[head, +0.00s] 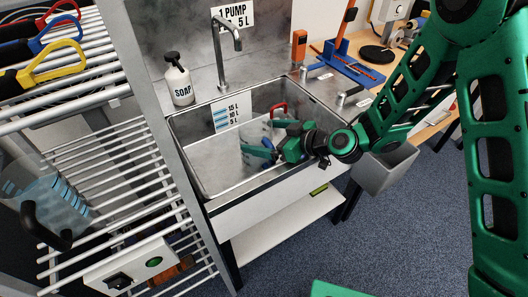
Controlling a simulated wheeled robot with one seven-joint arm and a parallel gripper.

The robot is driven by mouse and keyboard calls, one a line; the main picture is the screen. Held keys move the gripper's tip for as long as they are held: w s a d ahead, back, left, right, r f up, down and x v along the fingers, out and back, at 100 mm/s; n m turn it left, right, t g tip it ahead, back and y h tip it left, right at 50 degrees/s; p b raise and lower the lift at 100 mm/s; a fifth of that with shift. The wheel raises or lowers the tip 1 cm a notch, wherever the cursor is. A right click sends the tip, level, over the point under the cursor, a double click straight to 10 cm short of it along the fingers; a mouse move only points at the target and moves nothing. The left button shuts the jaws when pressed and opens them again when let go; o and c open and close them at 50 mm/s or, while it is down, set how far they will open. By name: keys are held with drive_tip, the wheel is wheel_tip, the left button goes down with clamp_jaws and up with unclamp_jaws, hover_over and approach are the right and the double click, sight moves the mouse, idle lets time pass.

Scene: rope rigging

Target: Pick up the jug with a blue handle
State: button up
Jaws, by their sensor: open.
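A handle with a blue grip (55,32) shows on the upper wire shelf at the far left, between a red one and a yellow one. What it belongs to is cut off or unclear. A clear jug with a red handle (279,107) appears to stand in the sink, partly hidden by my gripper. My gripper (269,139) is open inside the sink, its fingers close to this jug; whether they touch it I cannot tell. Another clear jug (48,198) with blue marks and a black handle is on the lower rack at left.
The steel sink (190,148) has a tap (222,50) and a soap bottle (179,82) behind it. The wire rack (110,170) and its grey post stand at left. A grey bin (385,172) hangs at the right. Blue carpet (350,240) is open in front.

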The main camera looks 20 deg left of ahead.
drive_tip(key=c, duration=1.9)
drive_tip(key=shift+r, duration=0.1)
